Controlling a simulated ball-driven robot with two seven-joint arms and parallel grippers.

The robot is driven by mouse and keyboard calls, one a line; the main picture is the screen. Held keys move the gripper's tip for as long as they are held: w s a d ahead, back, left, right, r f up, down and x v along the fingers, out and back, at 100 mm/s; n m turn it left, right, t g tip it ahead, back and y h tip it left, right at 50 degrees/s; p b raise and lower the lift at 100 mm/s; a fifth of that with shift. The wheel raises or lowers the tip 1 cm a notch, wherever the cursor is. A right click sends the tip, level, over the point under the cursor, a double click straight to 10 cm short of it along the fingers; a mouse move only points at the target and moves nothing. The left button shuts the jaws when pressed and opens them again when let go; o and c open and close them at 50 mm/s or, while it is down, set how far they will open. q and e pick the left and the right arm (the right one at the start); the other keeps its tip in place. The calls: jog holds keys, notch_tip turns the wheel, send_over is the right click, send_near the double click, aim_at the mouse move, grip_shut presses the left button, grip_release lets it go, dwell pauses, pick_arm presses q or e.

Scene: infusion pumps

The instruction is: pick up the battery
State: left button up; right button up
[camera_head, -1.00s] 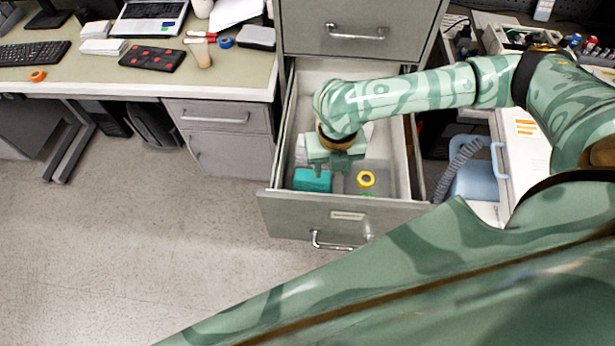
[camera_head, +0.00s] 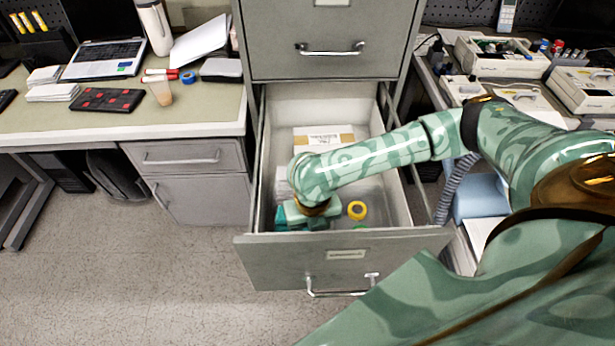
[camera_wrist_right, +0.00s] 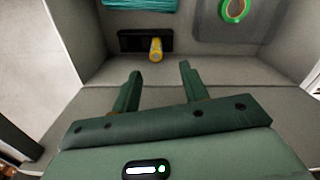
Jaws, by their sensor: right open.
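In the right wrist view, a small yellow cylinder (camera_wrist_right: 155,49) that looks like the battery lies against a flat black block (camera_wrist_right: 130,41) in the drawer. My right gripper (camera_wrist_right: 160,70) is open and empty. Its two fingers point toward the cylinder, with a gap left between them and it. In the head view my right gripper (camera_head: 309,217) is low inside the open drawer (camera_head: 345,248), near its front left. The wrist hides most of the fingers there, and the battery cannot be made out. My left gripper is not in view.
A teal item (camera_wrist_right: 140,4) and a green tape ring (camera_wrist_right: 235,10) lie beyond the battery. The head view shows a yellow tape roll (camera_head: 357,210) beside the gripper and a carton (camera_head: 323,138) farther back. The drawer walls enclose the hand closely.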

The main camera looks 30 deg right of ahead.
notch_tip(320, 180, down, 5)
jog(key=shift+f+b, duration=0.1)
jog(key=shift+b, duration=0.6)
jog(key=f, duration=0.1)
jog(key=f+b, duration=0.1)
jog(key=f, duration=0.1)
jog(key=f+b, duration=0.1)
jog(key=f, duration=0.1)
jog(key=shift+w+a+f, duration=0.1)
jog(key=shift+a, duration=0.2)
grip_shut()
